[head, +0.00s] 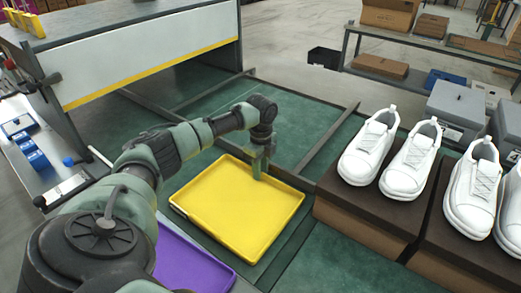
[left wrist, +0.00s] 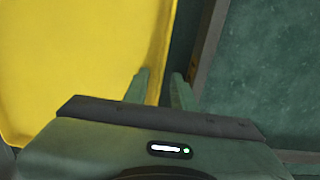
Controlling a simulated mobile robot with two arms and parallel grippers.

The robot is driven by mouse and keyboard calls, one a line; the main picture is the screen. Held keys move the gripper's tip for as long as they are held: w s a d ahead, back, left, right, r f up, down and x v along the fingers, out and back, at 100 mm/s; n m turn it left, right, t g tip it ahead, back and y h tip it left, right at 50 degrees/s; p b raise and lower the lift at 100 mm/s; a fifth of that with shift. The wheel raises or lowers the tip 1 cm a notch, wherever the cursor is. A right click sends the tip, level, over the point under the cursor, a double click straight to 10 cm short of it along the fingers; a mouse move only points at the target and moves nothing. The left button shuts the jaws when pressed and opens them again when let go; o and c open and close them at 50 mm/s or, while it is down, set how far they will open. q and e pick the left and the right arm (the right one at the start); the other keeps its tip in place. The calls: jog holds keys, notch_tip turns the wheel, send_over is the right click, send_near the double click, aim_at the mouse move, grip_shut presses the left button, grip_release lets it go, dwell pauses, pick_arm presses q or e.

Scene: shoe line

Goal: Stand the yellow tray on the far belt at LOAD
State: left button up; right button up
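The yellow tray (head: 238,212) lies flat on a green surface in the middle of the head view. It also fills the left side of the left wrist view (left wrist: 75,65). My left gripper (head: 259,168) points down at the tray's far rim. In the left wrist view, its two fingers (left wrist: 158,88) stand apart, one over the tray and one outside the rim, with a dark gap beside the outer finger. Green belt surface (head: 300,125) shows beyond the tray. I see no LOAD marking. My right gripper is not in view.
A purple tray (head: 190,262) lies nearer, partly hidden by my left arm. Brown boxes (head: 365,228) with white shoes (head: 368,148) stand close on the right. A dark rail (head: 332,140) crosses the green surface. A grey housing (head: 150,55) stands at back left.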

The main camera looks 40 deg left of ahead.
pick_arm(q)
jog(key=shift+r, duration=0.1)
notch_tip(320, 180, up, 12)
dwell(0.5)
dwell(0.5)
